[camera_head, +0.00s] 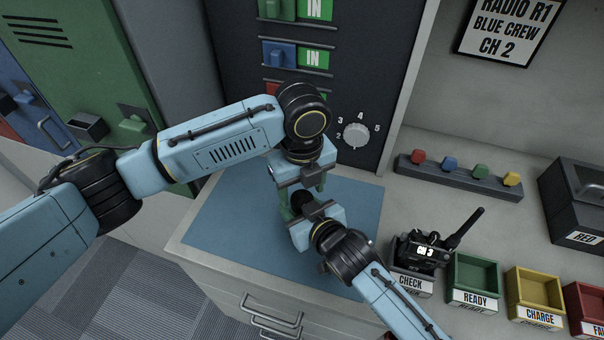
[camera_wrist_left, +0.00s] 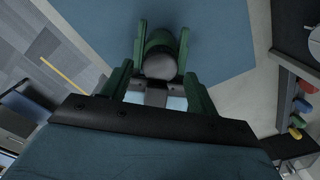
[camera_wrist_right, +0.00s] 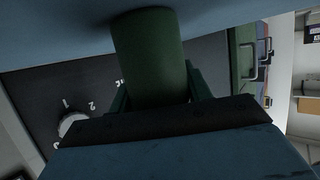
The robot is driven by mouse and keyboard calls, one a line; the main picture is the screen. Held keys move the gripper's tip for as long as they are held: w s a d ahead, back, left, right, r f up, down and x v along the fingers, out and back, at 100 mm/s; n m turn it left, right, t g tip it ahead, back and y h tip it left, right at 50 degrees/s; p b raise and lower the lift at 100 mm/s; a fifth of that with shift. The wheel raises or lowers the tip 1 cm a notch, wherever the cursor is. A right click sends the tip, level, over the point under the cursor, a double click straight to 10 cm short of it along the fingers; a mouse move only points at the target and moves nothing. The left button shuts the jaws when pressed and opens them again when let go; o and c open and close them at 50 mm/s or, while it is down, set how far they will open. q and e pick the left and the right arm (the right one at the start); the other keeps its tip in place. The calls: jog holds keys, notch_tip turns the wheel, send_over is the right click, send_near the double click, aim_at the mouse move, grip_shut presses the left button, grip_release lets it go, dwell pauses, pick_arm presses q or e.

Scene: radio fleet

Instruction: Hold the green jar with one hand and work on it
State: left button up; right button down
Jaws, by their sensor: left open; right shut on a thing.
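The green jar (camera_wrist_right: 150,55) fills the middle of the right wrist view, between the fingers of my right gripper (camera_wrist_right: 157,88), which is shut on it. In the left wrist view the jar's round grey lid (camera_wrist_left: 160,63) faces the camera over the blue mat (camera_wrist_left: 225,35). My left gripper (camera_wrist_left: 163,65) is open, with one green finger on each side of the lid. I cannot tell whether the fingers touch it. In the head view my left gripper (camera_head: 303,188) is just above my right gripper (camera_head: 310,212), and they hide most of the jar.
A black radio (camera_head: 423,250) showing CH 3 stands at the CHECK bin (camera_head: 411,284). Beside it are the green READY bin (camera_head: 474,258) and yellow CHARGE bin (camera_head: 535,273). A dial (camera_head: 356,134) is on the dark panel behind. A rail (camera_head: 440,172) holds coloured knobs.

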pick_arm(q)
jog(key=shift+f, duration=1.15)
jog(key=c, duration=1)
jog(key=shift+n, duration=1.7)
jog(key=o, duration=1.1)
